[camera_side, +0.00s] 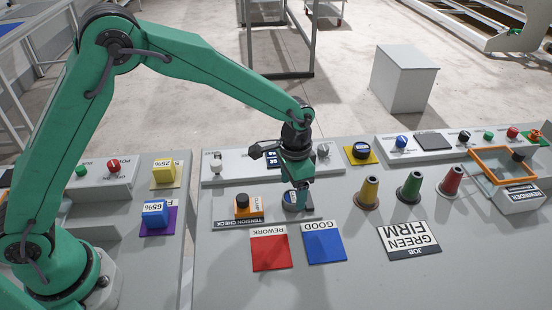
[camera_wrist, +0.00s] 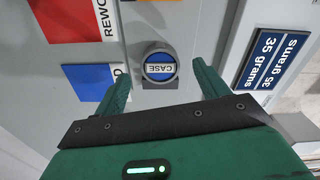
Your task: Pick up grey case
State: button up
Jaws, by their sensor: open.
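The grey case (camera_wrist: 158,66) is a small round grey piece with a blue top and a white CASE label. In the wrist view it sits between my green fingertips, with gaps on both sides. In the side view the grey case (camera_side: 290,205) stands on the grey tension check plate, partly hidden by my fingers. My gripper (camera_side: 297,188) is open, pointing down at it from just above. In the wrist view my gripper (camera_wrist: 162,72) holds nothing. I cannot tell the exact height of the fingertips over the case.
An orange clamp block with a black knob (camera_side: 242,205) stands left of the case. The red REWORK card (camera_side: 270,252) and blue GOOD card (camera_side: 323,246) lie in front. Thread cones (camera_side: 368,193) stand to the right. A console (camera_side: 225,168) with a display runs behind.

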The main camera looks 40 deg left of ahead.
jog(key=shift+f, duration=1.25)
jog(key=c, duration=1.1)
jog(key=shift+r, duration=0.2)
jog(key=shift+r, duration=0.6)
jog(key=r, duration=0.3)
jog(key=shift+s+d+r, duration=0.1)
jog(key=shift+s+d, duration=0.25)
jog(key=shift+s, duration=0.05)
jog(key=s+d+r, duration=0.2)
jog(key=s, duration=0.1)
jog(key=s+d+r, duration=0.2)
jog(key=s, duration=0.1)
jog(key=s+d+r, duration=0.2)
jog(key=shift+s+d+r, duration=0.1)
jog(key=shift+s+r, duration=0.05)
jog(key=shift+s, duration=0.25)
